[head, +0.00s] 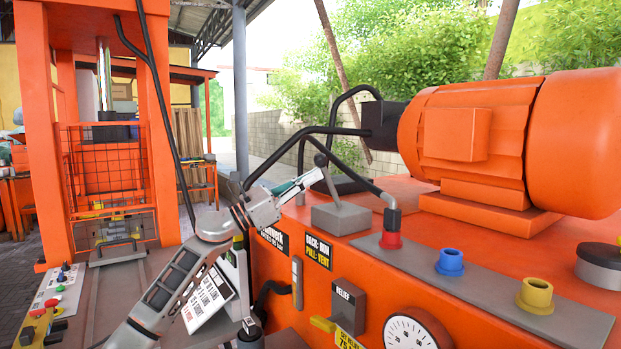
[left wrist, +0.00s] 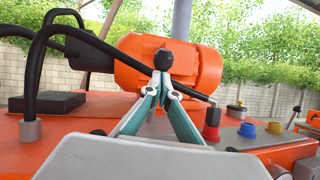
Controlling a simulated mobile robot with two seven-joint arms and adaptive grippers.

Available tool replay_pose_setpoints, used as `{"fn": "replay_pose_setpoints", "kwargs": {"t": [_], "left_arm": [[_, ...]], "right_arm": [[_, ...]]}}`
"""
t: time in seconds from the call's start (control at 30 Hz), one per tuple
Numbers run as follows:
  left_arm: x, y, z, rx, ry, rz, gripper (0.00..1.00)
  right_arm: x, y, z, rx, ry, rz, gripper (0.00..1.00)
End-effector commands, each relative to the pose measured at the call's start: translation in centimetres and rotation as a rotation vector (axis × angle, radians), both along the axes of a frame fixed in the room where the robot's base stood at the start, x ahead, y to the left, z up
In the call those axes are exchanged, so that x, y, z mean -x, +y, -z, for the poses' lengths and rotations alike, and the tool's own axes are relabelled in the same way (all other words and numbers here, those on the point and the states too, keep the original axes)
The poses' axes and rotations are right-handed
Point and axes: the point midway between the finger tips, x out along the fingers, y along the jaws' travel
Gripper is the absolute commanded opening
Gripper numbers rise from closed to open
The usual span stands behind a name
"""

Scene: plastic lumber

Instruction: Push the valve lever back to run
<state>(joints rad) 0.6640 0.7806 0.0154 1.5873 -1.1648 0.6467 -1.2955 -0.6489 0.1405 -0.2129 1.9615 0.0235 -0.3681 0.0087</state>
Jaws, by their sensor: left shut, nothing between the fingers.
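The valve lever (head: 331,189) is a thin grey rod with a dark round knob, rising from a grey block (head: 341,218) on the orange machine top. It leans toward the left in the head view. A label (head: 318,251) below reads "BACK: RUN, PULL: VENT". My left gripper (head: 318,176) is shut and empty, its fingertips at the lever just below the knob. In the left wrist view the knob (left wrist: 163,58) stands directly beyond the closed teal-and-white fingertips (left wrist: 163,88); I cannot tell whether they touch. The rod is hidden there. My right gripper is not in view.
A large orange motor (head: 490,140) stands behind the lever. Black hoses (head: 300,140) arch close behind my gripper. Red (head: 390,240), blue (head: 450,262) and yellow (head: 535,293) fittings line a grey strip to the right. A gauge (head: 412,332) is below.

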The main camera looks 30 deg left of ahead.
Motion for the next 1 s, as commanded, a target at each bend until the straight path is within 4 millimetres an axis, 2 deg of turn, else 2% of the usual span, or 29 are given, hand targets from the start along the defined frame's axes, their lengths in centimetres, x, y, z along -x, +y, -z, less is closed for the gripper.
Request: {"fn": "replay_pose_setpoints", "kwargs": {"t": [0.27, 0.4, 0.5, 1.0], "left_arm": [[-0.6, -0.1, -1.7, -0.041, 0.081, -0.006, 0.0], [-1.6, -0.6, -2.3, -0.046, 0.114, 0.0, 0.0], [-2.4, -1.0, -2.6, -0.046, 0.112, 0.0, 0.0], [-6.9, -2.9, -3.5, -0.047, 0.113, 0.0, 0.0]], "right_arm": [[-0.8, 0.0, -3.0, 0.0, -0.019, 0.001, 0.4], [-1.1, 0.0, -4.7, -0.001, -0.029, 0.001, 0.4], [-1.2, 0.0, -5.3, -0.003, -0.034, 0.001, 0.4], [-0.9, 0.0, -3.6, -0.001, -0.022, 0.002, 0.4]]}}
